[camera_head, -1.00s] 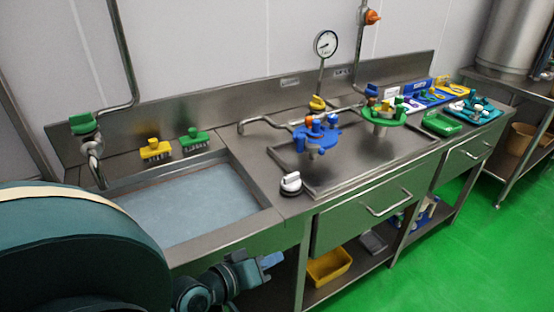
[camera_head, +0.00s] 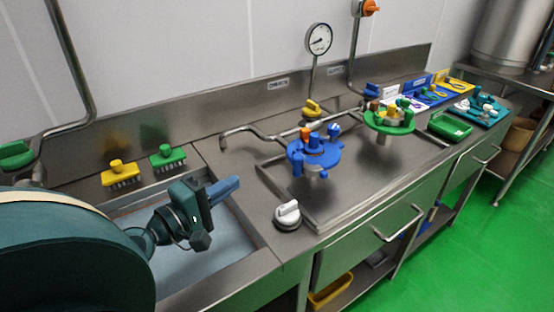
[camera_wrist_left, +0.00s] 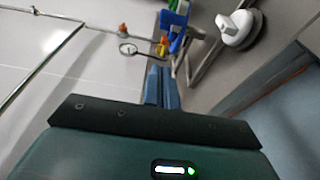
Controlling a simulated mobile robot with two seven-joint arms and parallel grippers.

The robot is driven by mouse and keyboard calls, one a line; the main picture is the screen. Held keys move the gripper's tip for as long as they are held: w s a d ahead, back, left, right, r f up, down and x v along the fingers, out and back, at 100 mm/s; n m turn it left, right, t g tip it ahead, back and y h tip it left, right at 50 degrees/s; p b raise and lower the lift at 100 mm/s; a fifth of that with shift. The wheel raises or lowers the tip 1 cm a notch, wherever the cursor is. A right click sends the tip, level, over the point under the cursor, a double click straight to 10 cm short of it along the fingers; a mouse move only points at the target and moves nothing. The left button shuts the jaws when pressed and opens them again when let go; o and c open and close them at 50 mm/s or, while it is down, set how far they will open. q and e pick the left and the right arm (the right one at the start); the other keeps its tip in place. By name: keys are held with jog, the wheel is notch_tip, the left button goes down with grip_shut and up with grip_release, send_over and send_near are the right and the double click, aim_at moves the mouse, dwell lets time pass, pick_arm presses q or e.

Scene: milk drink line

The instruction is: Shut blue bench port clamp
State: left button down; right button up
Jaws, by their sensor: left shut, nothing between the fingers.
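The blue bench port clamp (camera_head: 314,150) stands on the steel bench in the head view, with an orange knob and blue handles on top. Whether its jaw is open or closed is too small to tell. It also shows in the left wrist view (camera_wrist_left: 172,22), at the top centre and partly cut off. My left gripper (camera_head: 228,187) is above the sink, left of the clamp and apart from it. Its blue fingers are shut and empty, pointing right toward the bench; they also show in the left wrist view (camera_wrist_left: 161,85). My right gripper is not in view.
A white-handled knob (camera_head: 288,215) stands on the bench between my left gripper and the clamp. A bent steel pipe (camera_head: 250,130) runs behind. A green clamp assembly (camera_head: 389,121) stands to the right. Yellow (camera_head: 121,173) and green (camera_head: 167,158) brushes lie behind the sink.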

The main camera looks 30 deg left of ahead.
pick_arm(q)
jog(key=w+d+p, duration=0.4)
jog(key=w, duration=0.7)
jog(key=shift+d, duration=0.3)
jog(key=shift+w, duration=0.1)
